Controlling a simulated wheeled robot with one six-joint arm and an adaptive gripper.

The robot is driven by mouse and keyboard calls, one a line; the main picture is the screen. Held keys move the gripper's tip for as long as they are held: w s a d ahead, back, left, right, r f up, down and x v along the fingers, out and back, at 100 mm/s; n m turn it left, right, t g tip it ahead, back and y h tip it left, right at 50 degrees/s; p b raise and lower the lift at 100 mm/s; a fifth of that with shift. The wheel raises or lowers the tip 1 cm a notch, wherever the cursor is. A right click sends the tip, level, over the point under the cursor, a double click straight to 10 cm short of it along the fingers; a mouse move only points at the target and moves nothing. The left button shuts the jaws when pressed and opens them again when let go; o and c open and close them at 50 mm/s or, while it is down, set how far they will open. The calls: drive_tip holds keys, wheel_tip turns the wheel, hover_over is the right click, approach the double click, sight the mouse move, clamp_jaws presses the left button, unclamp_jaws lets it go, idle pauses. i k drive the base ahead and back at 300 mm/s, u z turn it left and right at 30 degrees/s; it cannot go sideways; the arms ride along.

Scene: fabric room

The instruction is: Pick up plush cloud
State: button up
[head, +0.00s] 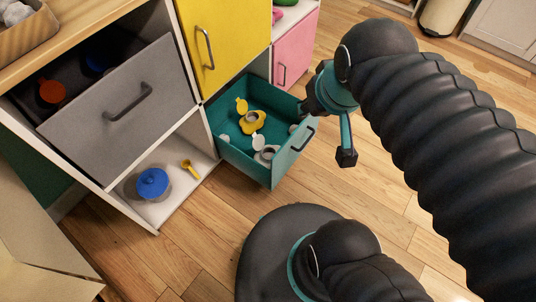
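I cannot make out for sure which thing is the plush cloud. Inside the open teal drawer (273,168) lie a yellow lobed thing with a grey round part (252,121) and, nearer the drawer front, a pale grey and white thing (264,150). Small pale round shapes also show at the drawer's sides. My gripper (335,137) is at the drawer's right side, above or just outside its front handle. One teal finger with a dark tip points down; the other finger is not clearly visible. I see nothing held.
A grey drawer (120,108) stands open at left with orange and blue things inside. Below, a shelf holds a blue lidded pot (153,183) and a yellow spoon (190,168). Yellow (228,40) and pink (295,52) doors are shut. Wooden floor (180,250) is clear in front.

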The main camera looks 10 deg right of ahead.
sight(268, 156)
drive_tip(key=z, duration=0.05)
drive_tip(key=k, duration=1.05)
drive_tip(key=u, duration=0.9)
drive_tip(key=i, duration=0.95)
drive_tip(key=z, duration=0.7)
